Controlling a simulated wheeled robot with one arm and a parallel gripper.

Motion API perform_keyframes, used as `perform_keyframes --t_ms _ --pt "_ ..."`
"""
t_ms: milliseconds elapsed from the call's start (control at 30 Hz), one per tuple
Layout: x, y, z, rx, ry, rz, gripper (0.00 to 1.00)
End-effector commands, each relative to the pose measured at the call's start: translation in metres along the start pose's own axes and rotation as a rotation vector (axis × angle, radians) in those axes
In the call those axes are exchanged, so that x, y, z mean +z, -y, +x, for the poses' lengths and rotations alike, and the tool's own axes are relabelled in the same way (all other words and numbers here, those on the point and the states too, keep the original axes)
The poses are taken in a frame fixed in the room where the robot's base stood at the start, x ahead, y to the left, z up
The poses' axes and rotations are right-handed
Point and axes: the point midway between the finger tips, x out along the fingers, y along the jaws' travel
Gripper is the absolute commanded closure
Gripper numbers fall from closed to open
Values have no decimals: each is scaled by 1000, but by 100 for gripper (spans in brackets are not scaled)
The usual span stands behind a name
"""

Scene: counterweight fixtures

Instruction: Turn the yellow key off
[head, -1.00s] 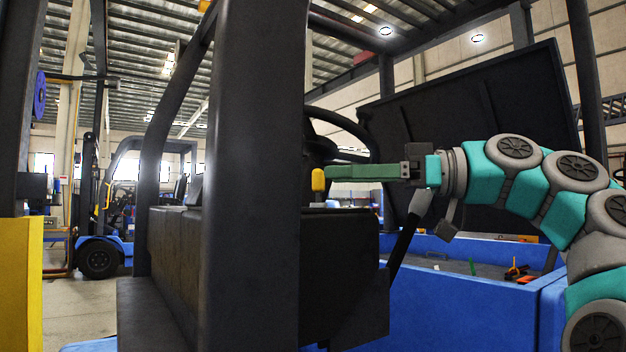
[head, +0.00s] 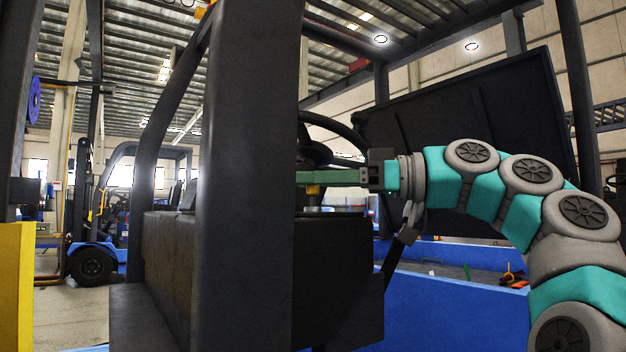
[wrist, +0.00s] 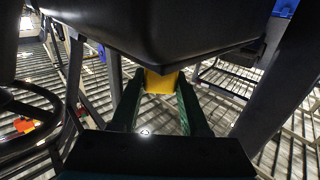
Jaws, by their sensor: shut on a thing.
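The yellow key (head: 313,189) stands on top of the forklift's dark console, beside the post. In the head view only its lower part shows, below my green fingers. My gripper (head: 305,177) reaches in level from the right and its fingertips are at the key, partly hidden by the post. In the wrist view the yellow key (wrist: 159,82) sits between the two green fingers of my gripper (wrist: 160,88), which are shut on it. The key's turn position cannot be told.
The black steering wheel (head: 335,130) is just above and behind my fingers. A thick dark post (head: 245,180) stands at the left of the key. The dark console (head: 338,265) lies below. A tilted black panel (head: 480,140) stands behind my arm.

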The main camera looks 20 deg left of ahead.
Motion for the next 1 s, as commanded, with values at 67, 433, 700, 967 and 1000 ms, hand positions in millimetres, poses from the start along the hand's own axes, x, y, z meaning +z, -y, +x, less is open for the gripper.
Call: perform_keyframes --t_ms 67,433,700,967,1000 --pt "0 0 0 0 0 0 80" --pt "-1 0 0 -4 0 1 100" --pt "-8 -3 2 -131 2 7 100" --pt "-3 -2 1 -244 1 3 100" --pt "-2 -2 1 -252 0 3 100"
